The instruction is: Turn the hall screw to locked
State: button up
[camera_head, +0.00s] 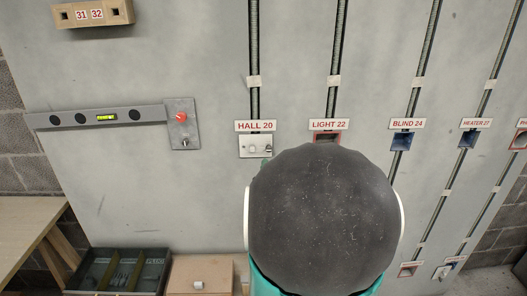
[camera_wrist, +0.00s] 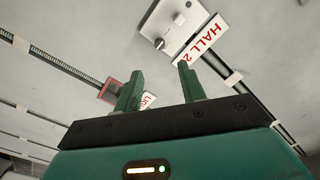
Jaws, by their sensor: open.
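The hall box is a pale plate (camera_head: 247,153) under the "HALL 20" label (camera_head: 255,126) in the head view. It carries a light round knob and a small part at its right, too small to read. I cannot tell the screw's setting. My gripper (camera_wrist: 160,72) is open and empty, its green fingers apart from the plate. In the head view my arm hides most of it.
The red-framed light box (camera_head: 327,137) is right of the hall box, partly covered by my arm. Blue boxes (camera_head: 402,142) stand farther right. An open tray (camera_head: 118,270) is below.

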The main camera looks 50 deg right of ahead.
jog(key=x, duration=1.1)
jog(key=shift+w, duration=0.1)
jog(key=shift+c, duration=0.4)
grip_shut()
